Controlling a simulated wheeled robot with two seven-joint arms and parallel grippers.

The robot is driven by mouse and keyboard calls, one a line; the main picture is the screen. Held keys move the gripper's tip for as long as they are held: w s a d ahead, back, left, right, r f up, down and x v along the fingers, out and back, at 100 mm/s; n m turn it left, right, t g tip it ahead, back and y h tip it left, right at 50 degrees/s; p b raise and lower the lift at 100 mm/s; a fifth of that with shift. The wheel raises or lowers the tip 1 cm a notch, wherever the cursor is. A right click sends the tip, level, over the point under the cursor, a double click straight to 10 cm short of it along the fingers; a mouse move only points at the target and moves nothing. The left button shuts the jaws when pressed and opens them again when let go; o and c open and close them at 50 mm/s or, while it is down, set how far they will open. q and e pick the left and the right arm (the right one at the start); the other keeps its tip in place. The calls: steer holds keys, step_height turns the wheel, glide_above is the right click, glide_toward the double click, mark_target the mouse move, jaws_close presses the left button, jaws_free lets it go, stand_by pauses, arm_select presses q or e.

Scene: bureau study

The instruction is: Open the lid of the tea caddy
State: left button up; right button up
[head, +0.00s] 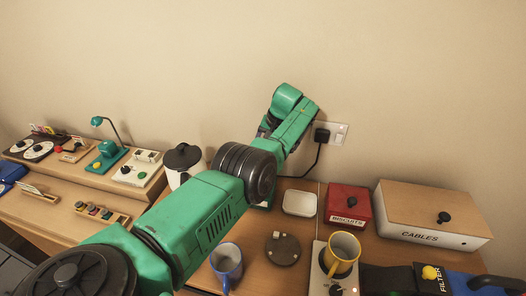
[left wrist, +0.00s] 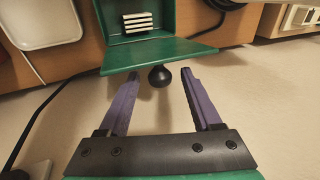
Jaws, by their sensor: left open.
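The tea caddy, a green box (left wrist: 178,14), shows in the left wrist view at the top. Its green lid (left wrist: 150,56) stands swung away from the box, and the inside is visible with a stack of pale striped pieces (left wrist: 138,22) in it. A black round knob (left wrist: 160,76) sits on the lid's outer face. My left gripper (left wrist: 160,78) is open, with its purple fingers on either side of the knob and gaps on both sides. In the head view my left arm hides most of the caddy. My right gripper is in neither view.
A white dish (head: 300,203), a red biscuits box (head: 348,204) and a cables box (head: 432,214) stand right of my left arm. A wall socket (head: 338,130) with a plugged cable is close to the arm's end. Mugs (head: 341,254) stand in front.

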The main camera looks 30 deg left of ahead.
arm_select(q)
steer(key=v, duration=1.3)
steer(key=shift+p, duration=0.35)
steer(key=shift+f, duration=0.1)
